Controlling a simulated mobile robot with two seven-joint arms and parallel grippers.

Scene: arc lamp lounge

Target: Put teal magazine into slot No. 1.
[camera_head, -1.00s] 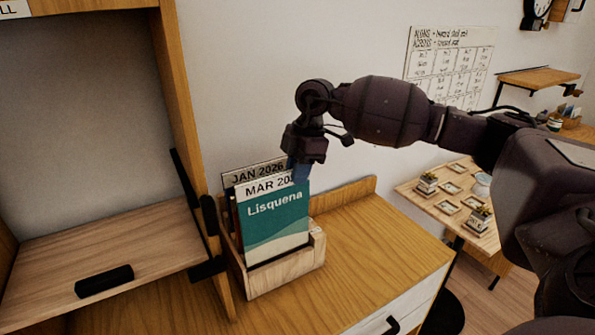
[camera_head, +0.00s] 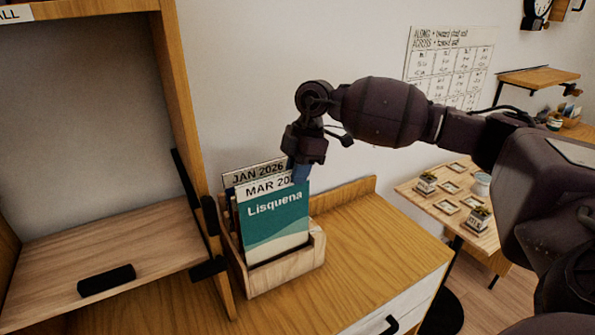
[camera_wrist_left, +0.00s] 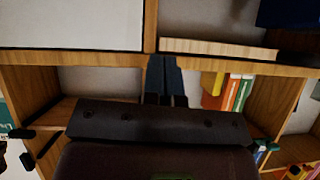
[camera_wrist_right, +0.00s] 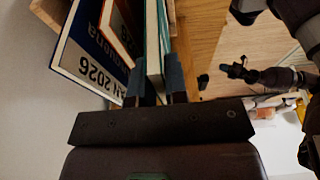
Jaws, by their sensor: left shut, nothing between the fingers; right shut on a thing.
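The teal magazine (camera_head: 277,222), marked "Lisquena" and "MAR 20..", stands upright in the front of a wooden holder (camera_head: 290,276) on the cabinet top. Behind it stands another magazine headed "JAN 2026" (camera_head: 258,172). My right gripper (camera_head: 300,170) is shut on the teal magazine's top right corner. In the right wrist view the teal magazine (camera_wrist_right: 154,45) runs edge-on between the fingers (camera_wrist_right: 160,82), beside the "JAN 2026" magazine (camera_wrist_right: 88,55). My left gripper (camera_wrist_left: 162,80) is shut and empty, facing wooden shelving in the left wrist view. I cannot read any slot number.
A wooden shelf unit (camera_head: 185,130) stands directly left of the holder, with a black handle (camera_head: 105,281) on its lower board. The cabinet top (camera_head: 375,245) right of the holder is clear. Several books (camera_wrist_left: 228,92) stand in the shelving. A low table (camera_head: 450,205) with small items is at right.

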